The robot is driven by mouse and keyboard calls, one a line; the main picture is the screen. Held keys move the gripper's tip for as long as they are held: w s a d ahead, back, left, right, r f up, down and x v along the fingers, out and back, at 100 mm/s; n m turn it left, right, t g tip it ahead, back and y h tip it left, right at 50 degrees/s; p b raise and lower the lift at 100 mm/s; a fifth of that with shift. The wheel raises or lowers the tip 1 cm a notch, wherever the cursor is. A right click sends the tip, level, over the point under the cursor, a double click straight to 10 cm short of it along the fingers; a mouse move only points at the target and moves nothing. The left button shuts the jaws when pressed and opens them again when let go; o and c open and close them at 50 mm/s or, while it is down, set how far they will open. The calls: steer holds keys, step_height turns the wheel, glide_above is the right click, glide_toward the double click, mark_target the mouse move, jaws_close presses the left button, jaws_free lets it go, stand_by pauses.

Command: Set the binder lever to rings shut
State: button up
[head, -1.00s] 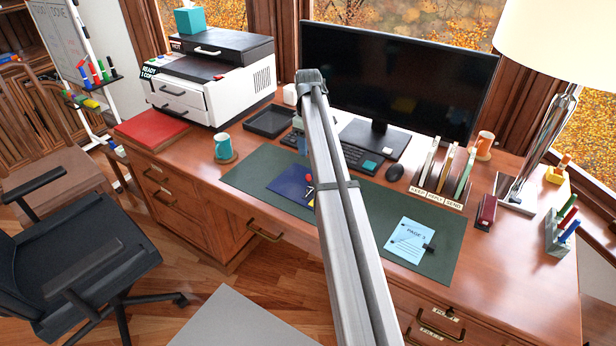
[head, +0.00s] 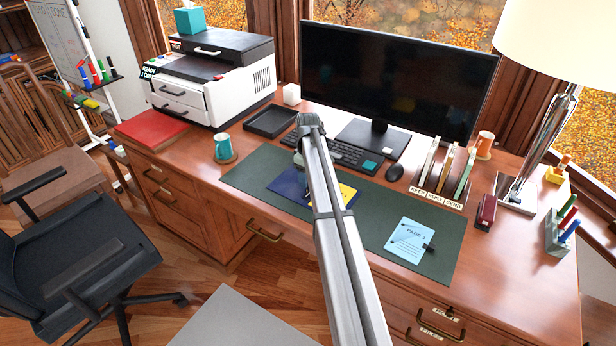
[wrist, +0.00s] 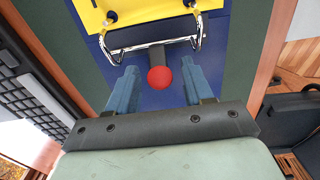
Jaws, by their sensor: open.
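A blue binder (head: 288,184) lies open on the green desk mat, with a yellow sheet (head: 347,194) at its right. In the wrist view the binder's blue inside (wrist: 225,70) shows with the yellow sheet (wrist: 145,10) and chrome rings (wrist: 150,45). I cannot tell whether the rings are open or shut. The binder lever (wrist: 158,55) is a short dark stem with a red ball knob (wrist: 160,78). My gripper (wrist: 160,80) is open, one blue finger on each side of the knob, with gaps between. In the head view my arm hides the lever.
The green mat (head: 250,175) also holds a blue page (head: 409,240) with a black clip. A teal mug (head: 223,147) is to the left, a file sorter (head: 437,190) to the right.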

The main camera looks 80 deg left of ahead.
steer(key=shift+f, duration=0.1)
steer(key=shift+c, duration=0.2)
jaws_close()
steer(key=shift+w+d+g+y, duration=0.25)
steer(key=shift+d+g+y, duration=0.1)
steer(key=shift+g+y, duration=0.05)
steer(key=shift+r+g+y, duration=0.2)
steer(key=shift+g+y, duration=0.2)
steer(key=shift+y, duration=0.1)
steer(key=shift+o, duration=0.2)
jaws_free()
steer(key=shift+w, duration=0.1)
steer(key=shift+r, duration=0.15)
